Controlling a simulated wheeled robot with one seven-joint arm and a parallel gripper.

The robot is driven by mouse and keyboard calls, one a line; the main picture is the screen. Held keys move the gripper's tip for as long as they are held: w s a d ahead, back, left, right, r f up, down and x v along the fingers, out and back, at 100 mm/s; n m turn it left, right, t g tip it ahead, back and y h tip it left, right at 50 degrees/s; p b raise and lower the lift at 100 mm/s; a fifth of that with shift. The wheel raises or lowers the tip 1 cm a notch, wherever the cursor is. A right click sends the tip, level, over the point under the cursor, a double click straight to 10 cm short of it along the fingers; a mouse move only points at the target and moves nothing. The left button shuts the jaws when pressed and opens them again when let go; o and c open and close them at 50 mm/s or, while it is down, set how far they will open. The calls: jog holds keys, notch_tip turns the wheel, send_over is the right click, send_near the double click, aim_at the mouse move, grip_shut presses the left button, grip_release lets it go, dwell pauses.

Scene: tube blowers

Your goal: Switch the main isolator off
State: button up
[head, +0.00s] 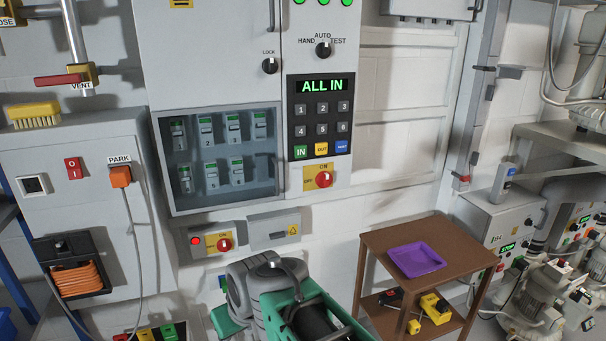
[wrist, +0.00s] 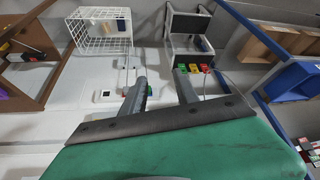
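A red rotary knob (head: 323,180) on a yellow plate sits at the cabinet's lower right in the head view, below the keypad. "ON" is marked above it, with smaller lettering to its left. A second red knob (head: 224,245) on a yellow plate is on a small grey box lower down, beside a lit red lamp (head: 195,240). I cannot tell which knob is the main isolator, nor its exact pointer position. My gripper (wrist: 161,88) is open and empty in the wrist view, its two grey fingers apart, not touching either knob. Its fingertips are hidden in the head view.
The cabinet (head: 217,212) has a glazed breaker window and a display (head: 321,86) reading "ALL IN". A brown table (head: 385,243) with a purple tray (head: 417,260) stands at right. A grey panel (head: 70,215) with an orange PARK plug (head: 120,176) and hanging cable is at left.

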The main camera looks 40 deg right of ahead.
jog(key=w+d+r+m+t+h, duration=0.1)
jog(key=w+d+r+t, duration=0.3)
jog(key=w+d, duration=0.55)
jog(key=w+d+r+t+h, duration=0.1)
jog(key=w+d+r+t, duration=0.4)
jog(key=d, duration=0.7)
jog(key=m+t+h+p, duration=0.2)
jog(key=t+h+p, duration=0.1)
send_near(328, 175)
jog(key=x, duration=0.8)
jog(key=shift+a, duration=0.15)
jog(key=shift+w, duration=0.2)
jog(key=shift+c, duration=0.2)
grip_shut()
jog(key=shift+b, duration=0.3)
